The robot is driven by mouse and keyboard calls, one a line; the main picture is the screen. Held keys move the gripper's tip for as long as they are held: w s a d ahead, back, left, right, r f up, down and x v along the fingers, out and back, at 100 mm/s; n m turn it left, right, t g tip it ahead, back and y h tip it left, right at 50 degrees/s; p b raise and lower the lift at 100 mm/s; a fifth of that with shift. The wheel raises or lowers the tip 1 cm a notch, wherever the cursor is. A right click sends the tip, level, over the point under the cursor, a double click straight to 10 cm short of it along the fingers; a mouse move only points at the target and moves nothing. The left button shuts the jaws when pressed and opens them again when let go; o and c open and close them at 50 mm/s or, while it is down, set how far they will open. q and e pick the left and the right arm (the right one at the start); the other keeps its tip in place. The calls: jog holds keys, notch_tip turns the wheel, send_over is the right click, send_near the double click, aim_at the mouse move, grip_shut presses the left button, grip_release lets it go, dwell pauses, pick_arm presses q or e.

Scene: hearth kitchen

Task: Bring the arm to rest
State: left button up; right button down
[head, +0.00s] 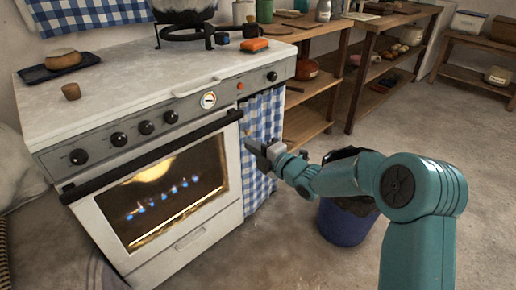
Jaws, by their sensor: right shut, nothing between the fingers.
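My right arm, teal with grey joints, comes in from the lower right of the head view and reaches left. Its right gripper (253,146) is shut and empty. In the picture it lies just right of the oven door's upper right corner and over the blue checked curtain (262,118). I cannot tell whether it touches anything. The white stove (120,75) stands at the left, and its oven door (220,190) is closed, with blue flames showing behind the glass. My left gripper is not in view.
A blue bin (342,222) with a dark liner stands on the floor behind my right arm. Wooden shelves (308,118) stand behind. Floor at right is clear.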

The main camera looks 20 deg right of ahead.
jog(key=s+a+f+m+g, duration=0.2)
jog(key=s+a+f, duration=0.15)
jog(key=f, duration=0.45)
jog(key=s+a+f+m+g, duration=0.3)
jog(key=s+f, duration=0.2)
jog(key=f, duration=0.3)
jog(key=s+a+f+m+g, duration=0.2)
jog(key=s+a+f, duration=0.2)
jog(key=f, duration=0.4)
jog(key=s+a+f+m+g+h, duration=0.1)
jog(key=s+f+m+g, duration=0.4)
jog(key=s+m, duration=0.5)
jog(key=s+a+f+m+g+h, duration=0.1)
jog(key=s+f+m+g, duration=0.4)
jog(key=s, duration=0.9)
notch_tip(320, 180, up, 28)
jog(key=m+p, duration=0.2)
jog(key=p, duration=2.6)
jog(key=shift+s+a+t, duration=0.25)
jog(key=shift+s+t, duration=0.1)
jog(key=shift+t, duration=0.05)
